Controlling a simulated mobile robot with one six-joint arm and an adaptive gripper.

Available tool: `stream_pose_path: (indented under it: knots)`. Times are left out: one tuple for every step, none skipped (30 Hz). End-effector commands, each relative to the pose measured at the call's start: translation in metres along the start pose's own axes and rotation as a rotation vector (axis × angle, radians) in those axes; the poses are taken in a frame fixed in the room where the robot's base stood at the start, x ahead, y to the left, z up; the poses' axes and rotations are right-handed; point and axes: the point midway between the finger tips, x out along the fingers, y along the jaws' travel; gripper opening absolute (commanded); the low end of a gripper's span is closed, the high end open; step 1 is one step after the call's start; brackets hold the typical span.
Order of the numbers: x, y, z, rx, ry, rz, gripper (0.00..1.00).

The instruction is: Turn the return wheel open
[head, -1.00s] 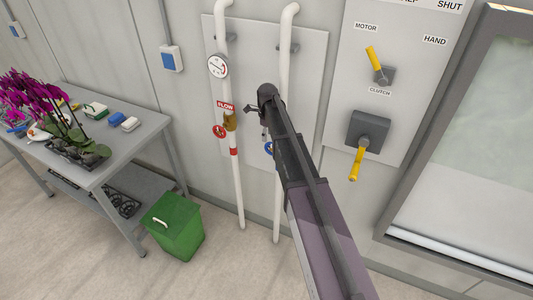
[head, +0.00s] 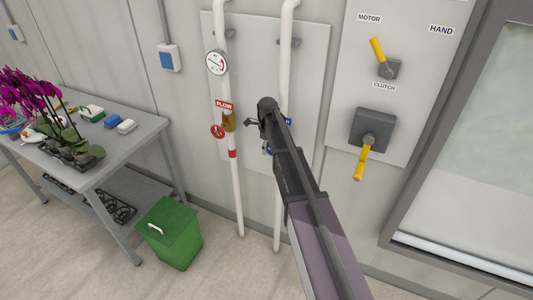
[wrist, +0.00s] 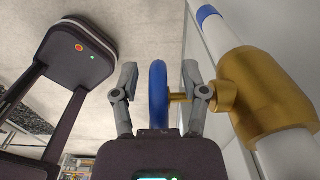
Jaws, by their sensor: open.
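The blue return wheel (wrist: 158,95) stands edge-on between the two fingers of my gripper (wrist: 160,70) in the wrist view. The fingers are open, one on each side of the rim, with small gaps showing. A brass stem joins the wheel to a brass valve body (wrist: 262,92) on the white pipe (wrist: 220,32). In the head view only a sliver of the blue wheel (head: 266,151) shows beside my arm, which hides most of it and the pipe behind. A blue label (head: 289,122) is partly covered too.
Left of it is the flow pipe with a red wheel (head: 217,131), FLOW label (head: 224,105) and gauge (head: 216,62). Yellow motor (head: 377,50) and clutch (head: 362,163) levers are to the right. A green bin (head: 169,235) and a bench (head: 121,155) with orchids stand at left.

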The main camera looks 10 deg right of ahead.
Motion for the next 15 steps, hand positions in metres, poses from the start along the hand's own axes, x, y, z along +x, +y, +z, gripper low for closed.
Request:
stream_pose_path:
  knots:
    - [0.0046, -0.0001, -0.0001, 0.0, 0.0, 0.0, 0.57]
    - [0.0055, -0.0001, -0.0001, 0.0, 0.0, 0.0, 0.57]
    - [0.0064, -0.0001, -0.0001, 0.0, 0.0, 0.0, 0.57]
    - [0.007, -0.0001, -0.0001, 0.0, 0.0, 0.0, 0.57]
    - [0.0074, -0.0001, -0.0001, 0.0, 0.0, 0.0, 0.57]
    - [0.0078, -0.0001, -0.0001, 0.0, 0.0, 0.0, 0.57]
    - [0.008, -0.0001, -0.0002, 0.0, 0.0, 0.0, 0.57]
    - [0.0081, -0.0001, -0.0002, 0.0, 0.0, 0.0, 0.57]
    - [0.0081, -0.0001, -0.0002, 0.0, 0.0, 0.0, 0.57]
    - [0.008, -0.0001, -0.0002, 0.0, 0.0, 0.0, 0.57]
    - [0.008, -0.0002, -0.0003, 0.0, 0.0, 0.0, 0.57]
    - [0.0079, -0.0002, -0.0002, 0.0, 0.0, 0.0, 0.57]
    - [0.0078, -0.0002, -0.0003, 0.0, 0.0, 0.0, 0.57]
    - [0.0078, -0.0002, -0.0003, 0.0, 0.0, 0.0, 0.57]
    - [0.0077, -0.0002, -0.0003, 0.0, 0.0, 0.0, 0.57]
